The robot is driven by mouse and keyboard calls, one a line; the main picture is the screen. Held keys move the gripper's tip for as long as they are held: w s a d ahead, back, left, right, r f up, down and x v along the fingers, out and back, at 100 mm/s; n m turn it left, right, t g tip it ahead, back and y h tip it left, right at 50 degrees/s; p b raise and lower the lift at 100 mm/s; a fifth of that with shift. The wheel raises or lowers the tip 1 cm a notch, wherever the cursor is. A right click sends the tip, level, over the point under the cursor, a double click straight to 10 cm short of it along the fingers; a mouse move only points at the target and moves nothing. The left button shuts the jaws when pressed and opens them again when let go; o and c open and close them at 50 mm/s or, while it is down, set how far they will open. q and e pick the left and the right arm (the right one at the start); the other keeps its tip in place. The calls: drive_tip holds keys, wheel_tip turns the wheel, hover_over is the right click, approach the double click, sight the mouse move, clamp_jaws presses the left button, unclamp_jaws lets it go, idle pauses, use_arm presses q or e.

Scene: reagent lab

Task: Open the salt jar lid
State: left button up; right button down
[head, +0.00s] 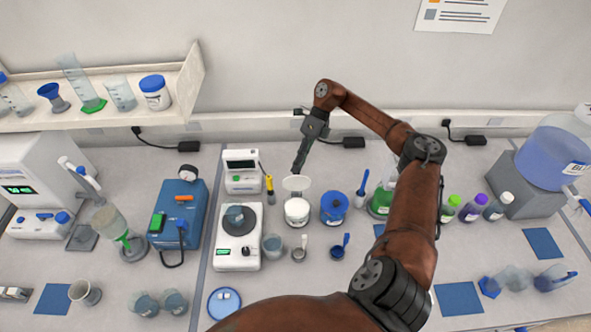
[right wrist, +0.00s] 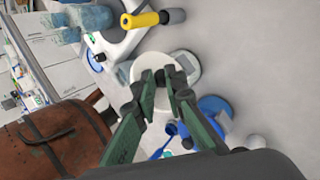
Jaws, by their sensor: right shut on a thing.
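The salt jar (head: 297,212) is a small white tub with a dark label, upright on the bench to the right of the balance. Its white lid (head: 297,184) is raised and tilted above the jar's back edge, with the jar's round top showing below it. Whether a hinge joins them is too small to tell. My right gripper (head: 298,171) reaches down from behind and is shut on the lid's upper edge. In the right wrist view, the fingers (right wrist: 161,76) are close together over the pale round lid (right wrist: 148,62). My left gripper is not in view.
A blue tub (head: 334,208) stands close to the right of the jar. The balance (head: 236,246) is to the left, with a yellow-handled tool (head: 269,184) behind. Bottles (head: 472,208) stand further right.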

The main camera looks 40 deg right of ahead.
drive_tip(key=f, duration=0.3)
drive_tip(key=shift+s+d+f+g, duration=0.1)
drive_tip(key=shift+s+d+g, duration=0.1)
drive_tip(key=shift+g, duration=0.1)
drive_tip(key=c, duration=2)
unclamp_jaws()
drive_tip(key=shift+w+a, duration=0.15)
drive_tip(key=shift+w, duration=0.05)
drive_tip(key=shift+o, duration=1)
drive_tip(key=shift+w+d, duration=0.1)
drive_tip(key=shift+d, duration=0.1)
drive_tip(key=a+v, duration=0.1)
drive_tip(key=v, duration=1.1)
drive_tip(key=shift+w+d+r, duration=0.15)
drive_tip(key=shift+d+r, duration=0.05)
drive_tip(key=shift+r, duration=0.3)
